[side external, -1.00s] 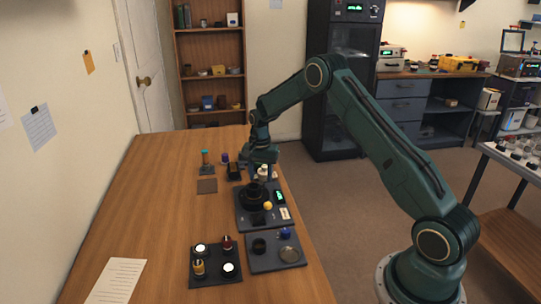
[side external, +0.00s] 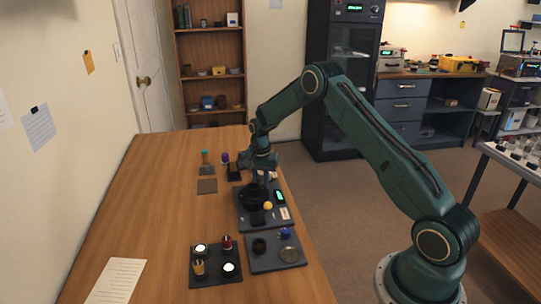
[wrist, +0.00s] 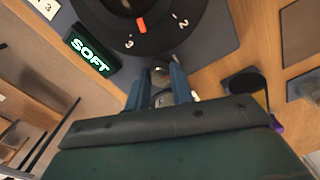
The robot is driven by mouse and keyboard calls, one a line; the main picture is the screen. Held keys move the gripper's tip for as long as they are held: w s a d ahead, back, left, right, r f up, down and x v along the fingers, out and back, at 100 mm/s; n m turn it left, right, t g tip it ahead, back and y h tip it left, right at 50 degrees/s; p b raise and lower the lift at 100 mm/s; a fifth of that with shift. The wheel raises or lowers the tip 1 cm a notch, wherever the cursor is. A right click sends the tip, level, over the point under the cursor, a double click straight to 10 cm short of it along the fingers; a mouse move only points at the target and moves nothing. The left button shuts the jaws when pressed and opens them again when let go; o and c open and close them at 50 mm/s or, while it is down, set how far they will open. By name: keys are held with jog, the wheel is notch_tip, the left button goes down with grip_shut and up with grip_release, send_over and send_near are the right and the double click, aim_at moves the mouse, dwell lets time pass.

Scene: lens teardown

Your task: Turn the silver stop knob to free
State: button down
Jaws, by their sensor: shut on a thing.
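My gripper (wrist: 160,74) is at the edge of the dark base plate in the wrist view, with its two blue fingers either side of the silver stop knob (wrist: 160,79). The fingers are shut on it and hide its sides; I cannot read its setting. In the side view my gripper (side external: 266,179) points down at the far end of the dark fixture (side external: 243,222); the knob is not clear there. The black dial (wrist: 116,20) beside the knob has an orange mark between the numerals 3 and 2. A small display (wrist: 90,54) reads SOFT in green.
A yellow knob (side external: 268,206) sits on the fixture's near part. Two dark trays, one at front left (side external: 215,279) and one at front right (side external: 276,266), hold small parts. A brown pad (side external: 207,186) lies left of the fixture. The table's left side is mostly clear.

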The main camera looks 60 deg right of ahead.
aim_at(261, 183)
jog(key=shift+n, duration=0.8)
jog(key=c, duration=1.2)
grip_release()
jog(key=shift+r, duration=0.1)
notch_tip(261, 183, up, 14)
